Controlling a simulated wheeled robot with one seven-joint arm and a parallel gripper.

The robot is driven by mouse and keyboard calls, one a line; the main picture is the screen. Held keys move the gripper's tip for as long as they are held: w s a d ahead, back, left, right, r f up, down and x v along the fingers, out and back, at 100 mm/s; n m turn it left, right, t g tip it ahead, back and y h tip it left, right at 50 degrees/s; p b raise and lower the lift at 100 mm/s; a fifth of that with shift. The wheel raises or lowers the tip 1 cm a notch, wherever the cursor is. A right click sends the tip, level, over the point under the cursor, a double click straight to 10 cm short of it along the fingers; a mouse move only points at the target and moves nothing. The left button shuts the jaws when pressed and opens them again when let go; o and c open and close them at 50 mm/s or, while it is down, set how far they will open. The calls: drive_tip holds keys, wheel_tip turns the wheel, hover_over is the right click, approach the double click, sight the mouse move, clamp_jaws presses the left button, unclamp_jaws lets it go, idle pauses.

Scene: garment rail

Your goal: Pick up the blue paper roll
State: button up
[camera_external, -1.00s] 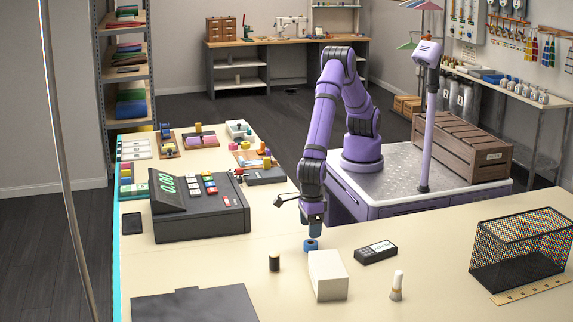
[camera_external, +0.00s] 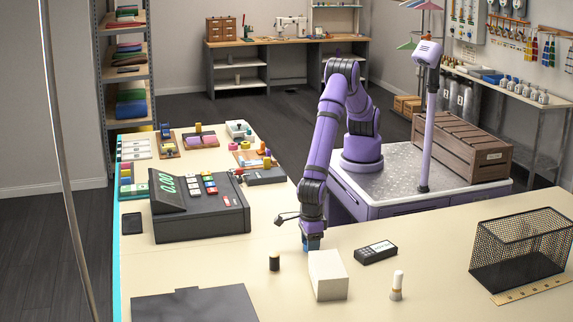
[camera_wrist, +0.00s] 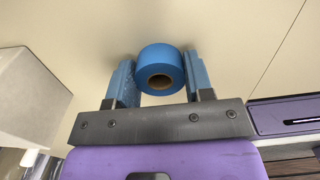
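The blue paper roll (camera_wrist: 160,62) shows in the wrist view, between the two blue fingers of my gripper (camera_wrist: 158,82). Its brown core faces the camera. The right finger is close beside the roll; a small gap shows at the left finger. My gripper is open around it and low over the table. In the external view my gripper (camera_external: 311,246) points straight down at the tabletop, behind the white box, and its fingers hide most or all of the roll.
A white box (camera_external: 328,276) stands close in front of my gripper. A black cylinder (camera_external: 274,262) is to its left and a black handheld device (camera_external: 376,252) to its right. A cash register (camera_external: 200,215) and a wire basket (camera_external: 520,250) stand farther off. The tabletop (camera_external: 420,270) has free room at front right.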

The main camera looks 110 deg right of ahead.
drive_tip(key=shift+c, duration=1.3)
drive_tip(key=shift+r, duration=0.1)
